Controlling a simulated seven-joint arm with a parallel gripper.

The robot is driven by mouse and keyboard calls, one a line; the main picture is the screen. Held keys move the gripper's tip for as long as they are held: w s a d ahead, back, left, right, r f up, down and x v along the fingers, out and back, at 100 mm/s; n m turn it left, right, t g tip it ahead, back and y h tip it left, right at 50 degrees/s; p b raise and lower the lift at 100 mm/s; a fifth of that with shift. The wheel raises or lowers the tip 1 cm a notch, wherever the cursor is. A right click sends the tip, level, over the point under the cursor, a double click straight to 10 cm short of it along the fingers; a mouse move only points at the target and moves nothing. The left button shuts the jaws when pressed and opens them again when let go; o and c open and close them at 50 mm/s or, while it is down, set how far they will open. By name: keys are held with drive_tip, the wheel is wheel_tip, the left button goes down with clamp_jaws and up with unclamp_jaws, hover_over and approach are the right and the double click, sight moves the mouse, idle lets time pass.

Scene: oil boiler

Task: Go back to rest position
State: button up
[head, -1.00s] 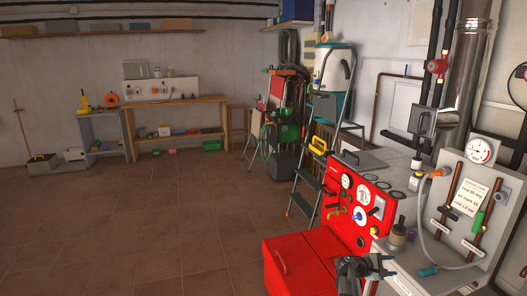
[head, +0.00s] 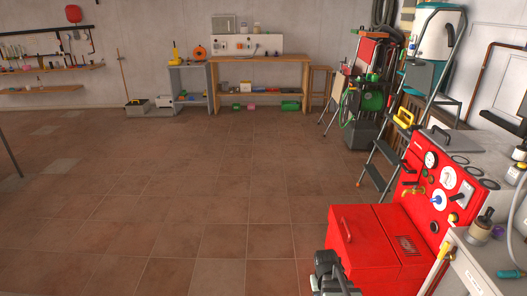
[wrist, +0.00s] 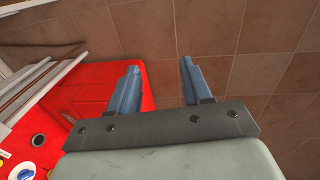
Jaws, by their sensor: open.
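My gripper (head: 333,280) shows at the bottom edge of the head view, just in front of the red box-shaped part (head: 365,245) of the boiler. In the wrist view my gripper (wrist: 158,85) has its two bluish fingers spread apart with nothing between them. Beyond the fingers lies the brown tiled floor, and the red box (wrist: 125,75) shows behind the left finger. The red boiler panel (head: 440,190) with its gauges and knobs stands to the right of the gripper. My gripper appears clear of it.
A stepladder (head: 410,135) stands behind the boiler. A grey bench (head: 480,262) with fittings is at the right edge. A wooden workbench (head: 260,75) stands at the far wall. The tiled floor (head: 180,200) at left and middle is wide and clear.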

drive_tip(key=s+a+y, duration=0.1)
drive_tip(key=s+a, duration=0.1)
drive_tip(key=a, duration=0.3)
drive_tip(key=s+f+g, duration=0.3)
drive_tip(key=s+f, duration=0.7)
drive_tip(key=s, duration=0.4)
drive_tip(key=s+f+g, duration=0.4)
drive_tip(key=s+f, duration=0.6)
drive_tip(key=s, duration=0.5)
drive_tip(key=shift+s+f, duration=0.3)
